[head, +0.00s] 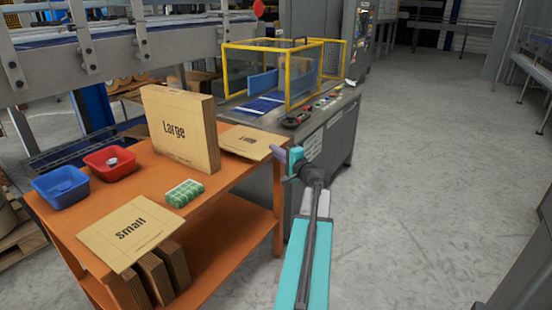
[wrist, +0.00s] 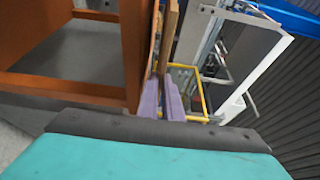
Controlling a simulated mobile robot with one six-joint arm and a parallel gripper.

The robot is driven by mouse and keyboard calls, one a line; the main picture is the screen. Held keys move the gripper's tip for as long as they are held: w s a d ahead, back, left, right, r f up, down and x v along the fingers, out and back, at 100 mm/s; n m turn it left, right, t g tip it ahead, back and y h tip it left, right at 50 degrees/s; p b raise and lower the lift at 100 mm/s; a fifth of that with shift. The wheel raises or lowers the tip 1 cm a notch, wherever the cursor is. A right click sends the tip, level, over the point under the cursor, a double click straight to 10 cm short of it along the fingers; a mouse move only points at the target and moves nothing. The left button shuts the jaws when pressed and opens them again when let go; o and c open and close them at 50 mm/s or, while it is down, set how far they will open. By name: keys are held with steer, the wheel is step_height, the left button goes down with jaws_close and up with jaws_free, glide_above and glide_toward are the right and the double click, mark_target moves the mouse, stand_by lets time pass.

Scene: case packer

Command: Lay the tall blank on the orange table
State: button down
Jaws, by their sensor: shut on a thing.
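The tall blank (head: 246,142) is a flat tan cardboard sheet with dark print, too small to read surely, at the right end of the orange table (head: 215,205). It appears flat over the tabletop; I cannot tell whether its whole underside touches. My gripper (head: 281,152) is shut on its right edge, beside the table's right end. In the wrist view the purple fingers (wrist: 162,100) close around a thin cardboard edge, next to the orange table (wrist: 133,50).
A thick upright cardboard piece marked Large (head: 172,130) stands beside the blank. A blank marked Small (head: 128,231), a green pack (head: 184,193), a red bin (head: 110,163) and a blue bin (head: 61,187) are on the table. A machine with a yellow frame (head: 287,60) stands behind. The floor at right is clear.

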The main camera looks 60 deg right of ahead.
steer(key=shift+f, duration=1.35)
steer(key=shift+f+b, duration=0.15)
steer(key=shift+b, duration=0.2)
steer(key=c, duration=1.9)
jaws_free()
steer(key=shift+c, duration=0.2)
steer(key=shift+r, duration=0.2)
steer(key=p+v, duration=0.1)
steer(key=v, duration=1.1)
steer(key=shift+w+f, duration=0.1)
